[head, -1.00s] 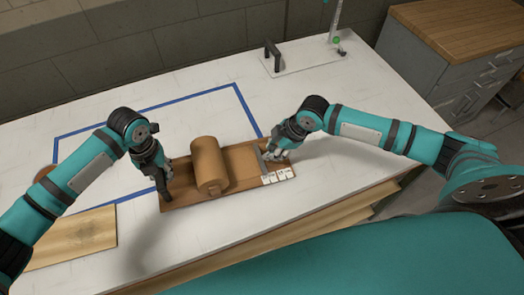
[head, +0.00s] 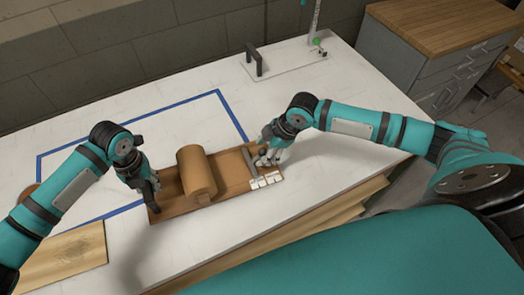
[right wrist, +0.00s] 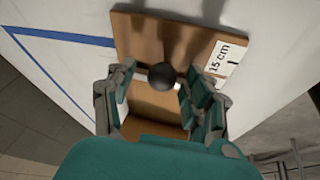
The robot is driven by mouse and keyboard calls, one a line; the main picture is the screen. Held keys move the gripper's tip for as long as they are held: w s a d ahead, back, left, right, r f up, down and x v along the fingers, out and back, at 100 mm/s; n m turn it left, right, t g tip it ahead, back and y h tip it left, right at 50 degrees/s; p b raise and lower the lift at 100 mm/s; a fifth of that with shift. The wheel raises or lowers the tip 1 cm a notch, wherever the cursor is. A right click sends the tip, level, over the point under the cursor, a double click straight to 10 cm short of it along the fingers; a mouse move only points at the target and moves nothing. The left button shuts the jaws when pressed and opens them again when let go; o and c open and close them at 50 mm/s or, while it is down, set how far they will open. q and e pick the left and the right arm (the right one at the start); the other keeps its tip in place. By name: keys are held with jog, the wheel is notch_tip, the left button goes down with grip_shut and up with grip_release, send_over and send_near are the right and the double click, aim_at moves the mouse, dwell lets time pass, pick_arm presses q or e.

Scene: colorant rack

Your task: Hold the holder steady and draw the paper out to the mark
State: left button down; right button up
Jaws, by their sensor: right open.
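The wooden holder (head: 215,204) lies on the white table with a thick brown paper roll (head: 197,173) across it. Brown paper (head: 233,172) lies flat on its right part, up to a narrow grey bar (head: 250,162). White mark labels (head: 265,180) sit along the front edge near the right end; one reads 15 cm (right wrist: 217,58). My left gripper (head: 151,192) is at the holder's left end; its jaw gap is unclear. My right gripper (head: 264,155) is over the right end. In the right wrist view its fingers are open around a dark round knob (right wrist: 162,77), with brown surface below.
Blue tape (head: 130,118) outlines a rectangle on the table. A plate with a black handle (head: 253,62) stands at the back. A wooden board (head: 65,258) lies at the front left. A drawer cabinet (head: 438,55) stands beyond the table. White tabletop behind the holder is clear.

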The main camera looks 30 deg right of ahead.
jog(key=v, duration=1)
jog(key=shift+r, duration=0.25)
jog(key=shift+d, duration=0.1)
pick_arm(q)
jog(key=c, duration=1.3)
grip_release()
jog(key=shift+o, duration=0.3)
jog(key=shift+r, duration=0.1)
notch_tip(320, 180, up, 12)
jog(key=shift+f, duration=0.1)
jog(key=shift+d, duration=0.1)
pick_arm(e)
jog(key=shift+s, duration=0.1)
